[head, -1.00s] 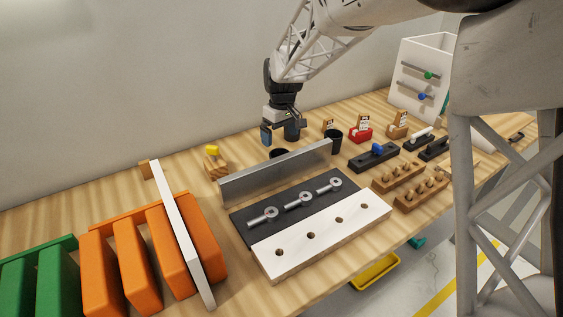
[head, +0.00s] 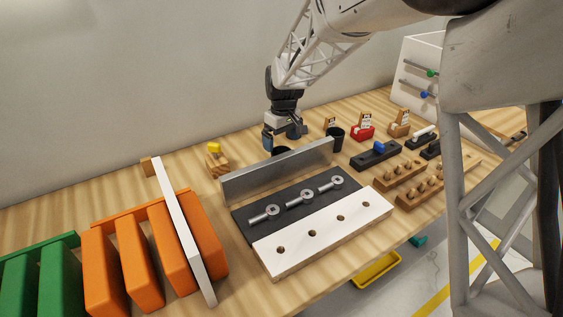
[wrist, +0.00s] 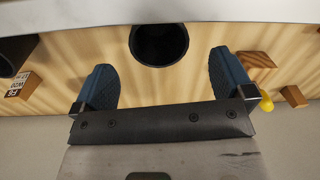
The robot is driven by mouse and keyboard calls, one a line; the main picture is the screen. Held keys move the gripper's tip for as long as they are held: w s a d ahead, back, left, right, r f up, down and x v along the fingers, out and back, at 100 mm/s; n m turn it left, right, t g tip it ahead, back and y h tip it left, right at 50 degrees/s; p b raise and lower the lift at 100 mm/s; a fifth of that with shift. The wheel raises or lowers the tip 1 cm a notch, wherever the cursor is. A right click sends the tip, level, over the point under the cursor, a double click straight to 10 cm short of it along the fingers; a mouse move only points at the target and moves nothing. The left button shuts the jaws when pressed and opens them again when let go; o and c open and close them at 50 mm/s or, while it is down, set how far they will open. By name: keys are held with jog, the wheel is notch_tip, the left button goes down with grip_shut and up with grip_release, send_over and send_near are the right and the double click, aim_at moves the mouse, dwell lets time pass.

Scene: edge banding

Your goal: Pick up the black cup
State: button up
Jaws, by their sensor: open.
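A black cup (head: 281,150) stands behind the upright grey panel, its lower part hidden by the panel in the head view. In the wrist view this cup (wrist: 160,44) lies ahead of and between the two blue fingertips, and I look into its dark opening. My gripper (head: 283,142) is open, low over the bench and close to this cup, with nothing between the fingers. In the wrist view the fingers (wrist: 162,80) are spread wider than the cup. A second black cup (head: 335,139) stands to the right, partly visible at the wrist view's left edge (wrist: 14,52).
The grey panel (head: 280,172) stands close in front of the cup. A wooden block with a yellow top (head: 216,160) is to the left. Bench behind the gripper is clear.

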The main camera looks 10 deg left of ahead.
aim_at(281, 152)
jog(key=shift+s+f, duration=0.1)
jog(key=shift+f, duration=2.5)
jog(key=c, duration=1)
notch_tip(281, 152, up, 18)
